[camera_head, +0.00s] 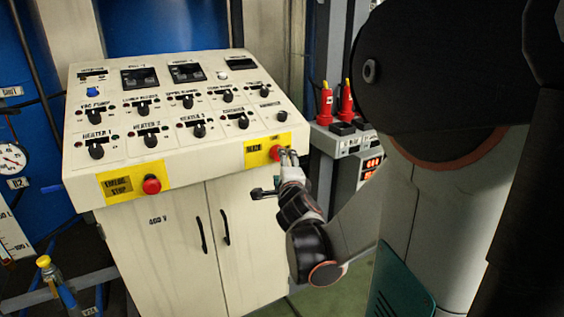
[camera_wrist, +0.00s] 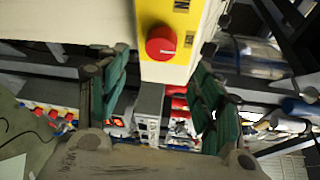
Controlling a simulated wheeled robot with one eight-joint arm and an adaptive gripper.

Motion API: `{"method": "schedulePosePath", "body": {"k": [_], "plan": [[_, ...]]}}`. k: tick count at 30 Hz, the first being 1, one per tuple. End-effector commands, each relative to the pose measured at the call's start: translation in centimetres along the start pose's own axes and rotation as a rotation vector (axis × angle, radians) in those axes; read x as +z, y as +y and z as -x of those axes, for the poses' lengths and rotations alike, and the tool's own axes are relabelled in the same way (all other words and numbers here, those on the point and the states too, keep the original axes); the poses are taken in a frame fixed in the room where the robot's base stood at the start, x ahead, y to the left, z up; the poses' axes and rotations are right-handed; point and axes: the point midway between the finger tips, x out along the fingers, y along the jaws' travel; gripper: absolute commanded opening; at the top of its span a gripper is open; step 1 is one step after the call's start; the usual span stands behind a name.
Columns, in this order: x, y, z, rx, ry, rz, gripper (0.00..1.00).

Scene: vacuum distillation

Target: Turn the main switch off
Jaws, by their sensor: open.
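The main switch is a red round knob (camera_head: 276,153) on a yellow plate at the right end of the cream control panel's (camera_head: 180,160) front edge. In the wrist view the red knob (camera_wrist: 161,43) shows a short pale mark on its face. My gripper (camera_head: 288,158) is at the right side of the knob in the head view and partly covers it. In the wrist view my gripper's green-padded fingers (camera_wrist: 160,88) are spread apart, with the knob in line with the gap between them. Whether a finger touches the knob cannot be told.
A red emergency stop button (camera_head: 151,185) on another yellow plate is at the panel's left. Several black knobs cover the sloped top. Cabinet doors with black handles (camera_head: 225,228) are below. A grey unit with red-topped parts (camera_head: 346,100) stands close at the right.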

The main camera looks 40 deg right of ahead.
Motion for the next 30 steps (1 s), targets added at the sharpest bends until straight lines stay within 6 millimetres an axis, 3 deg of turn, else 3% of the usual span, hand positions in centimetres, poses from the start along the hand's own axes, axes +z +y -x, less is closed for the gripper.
{"method": "schedulePosePath", "body": {"k": [8, 25, 28, 30], "plan": [[0.0, 0.0, 2.5, 0.001, 0.001, 0.0, 0.61], [0.0, 0.0, 2.7, 0.0, -0.001, 0.0, 0.61], [1.4, -0.2, 2.6, -0.003, -0.032, 0.016, 0.61], [4.1, -0.6, 2.4, -0.012, -0.092, 0.044, 0.61]]}}
